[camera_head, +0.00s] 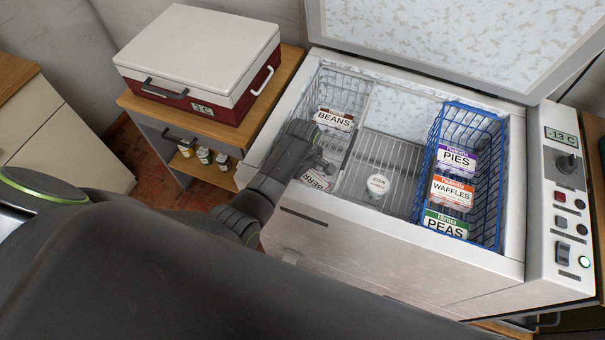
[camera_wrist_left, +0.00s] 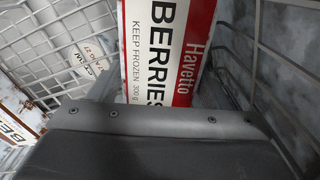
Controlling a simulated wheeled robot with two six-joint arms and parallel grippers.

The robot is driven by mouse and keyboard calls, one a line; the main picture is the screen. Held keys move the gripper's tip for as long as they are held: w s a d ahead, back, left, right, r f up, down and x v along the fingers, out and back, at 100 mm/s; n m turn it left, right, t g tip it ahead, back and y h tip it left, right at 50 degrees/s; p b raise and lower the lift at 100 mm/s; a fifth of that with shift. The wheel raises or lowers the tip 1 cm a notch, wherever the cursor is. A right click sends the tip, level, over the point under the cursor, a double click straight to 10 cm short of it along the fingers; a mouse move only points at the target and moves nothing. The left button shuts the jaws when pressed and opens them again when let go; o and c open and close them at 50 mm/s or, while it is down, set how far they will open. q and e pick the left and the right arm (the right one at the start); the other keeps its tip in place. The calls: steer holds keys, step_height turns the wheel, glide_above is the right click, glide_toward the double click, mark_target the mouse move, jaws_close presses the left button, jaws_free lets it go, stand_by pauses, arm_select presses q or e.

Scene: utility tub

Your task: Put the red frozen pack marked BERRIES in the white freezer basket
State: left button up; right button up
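The red and white BERRIES pack (camera_head: 316,180) is at the near end of the white wire basket (camera_head: 325,82), on the left of the open freezer. My left gripper (camera_head: 324,166) reaches down over the pack and hides part of it. In the left wrist view the BERRIES pack (camera_wrist_left: 168,50) is right in front of the gripper, with white wires on both sides. A BEANS pack (camera_head: 334,119) lies farther back in the white basket. My right gripper is not in view.
A blue basket (camera_head: 468,110) on the right holds PIES (camera_head: 456,160), WAFFLES (camera_head: 452,192) and PEAS (camera_head: 446,224) packs. A white round tub (camera_head: 377,185) stands on the rack between the baskets. The lid is raised. A red and white cooler (camera_head: 200,62) stands on the left.

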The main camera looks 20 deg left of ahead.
arm_select(q)
steer(key=shift+o, duration=1.3)
steer(key=shift+r, duration=0.15)
steer(key=shift+r, duration=0.3)
step_height(320, 180, up, 11)
steer(key=p, duration=0.1)
steer(key=shift+r, duration=0.2)
